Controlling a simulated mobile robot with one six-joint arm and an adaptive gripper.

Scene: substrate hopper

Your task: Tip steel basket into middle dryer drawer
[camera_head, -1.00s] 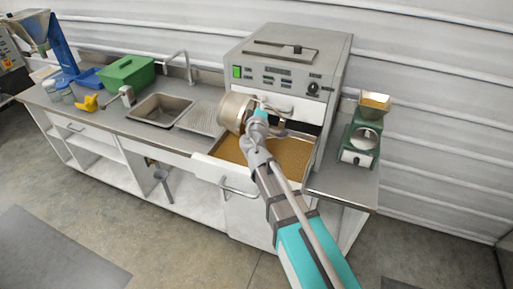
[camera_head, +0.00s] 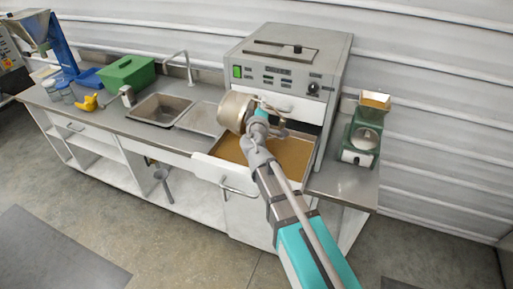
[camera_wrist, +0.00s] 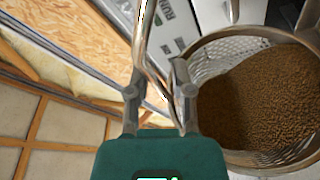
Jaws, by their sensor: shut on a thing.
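The steel basket (camera_head: 233,112) hangs tilted over the left part of the open dryer drawer (camera_head: 240,187). In the wrist view the basket (camera_wrist: 213,58) has a perforated wall and holds a heap of brown grains (camera_wrist: 255,100). My gripper (camera_head: 262,113) is shut on the basket's wire handle, which passes between the fingers in the wrist view (camera_wrist: 160,92). The drawer is pulled out below a white front panel. Its floor (camera_head: 290,155) looks brown; I cannot tell whether grains lie there. My arm hides part of the drawer.
The grey dryer (camera_head: 285,70) stands behind the drawer. A green device with a tray on top (camera_head: 362,135) stands right of it. A sink (camera_head: 160,108) with a tap lies left. A green box (camera_head: 126,71) and yellow item (camera_head: 90,102) are farther left.

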